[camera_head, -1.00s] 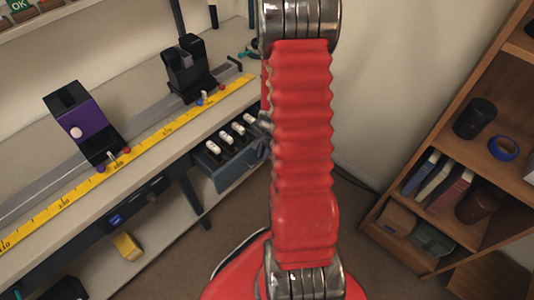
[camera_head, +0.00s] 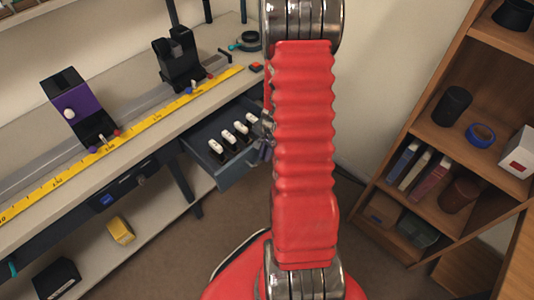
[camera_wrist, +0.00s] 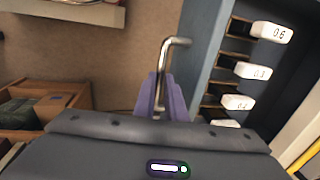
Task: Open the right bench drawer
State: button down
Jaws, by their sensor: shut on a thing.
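The right bench drawer (camera_head: 226,179) is pulled out from under the bench top, and several white numbered blocks sit in it. The wrist view shows its front panel (camera_wrist: 203,62) and the numbered blocks to the right of it. My gripper (camera_wrist: 163,100) has its purple fingers shut on the drawer's bent metal handle (camera_wrist: 168,58). In the head view the gripper (camera_head: 265,148) is mostly hidden behind my red arm at the drawer's front.
The bench top (camera_head: 215,97) carries a yellow ruler (camera_head: 150,124), a purple holder (camera_head: 70,100) and a black holder (camera_head: 178,62). A wooden shelf (camera_head: 425,130) stands at the right. Open floor lies between bench and shelf.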

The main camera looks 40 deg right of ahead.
jog(key=shift+s+a, duration=0.15)
jog(key=shift+a, duration=0.1)
jog(key=c, duration=2.2)
grip_release()
jog(key=o, duration=0.4)
jog(key=shift+d, duration=0.2)
jog(key=shift+r, duration=0.15)
jog(key=shift+s+r, duration=0.45)
jog(key=shift+r, duration=1.75)
jog(key=shift+s+r, duration=0.4)
jog(key=shift+r, duration=1.8)
jog(key=shift+s+r, duration=0.45)
jog(key=shift+r, duration=1.75)
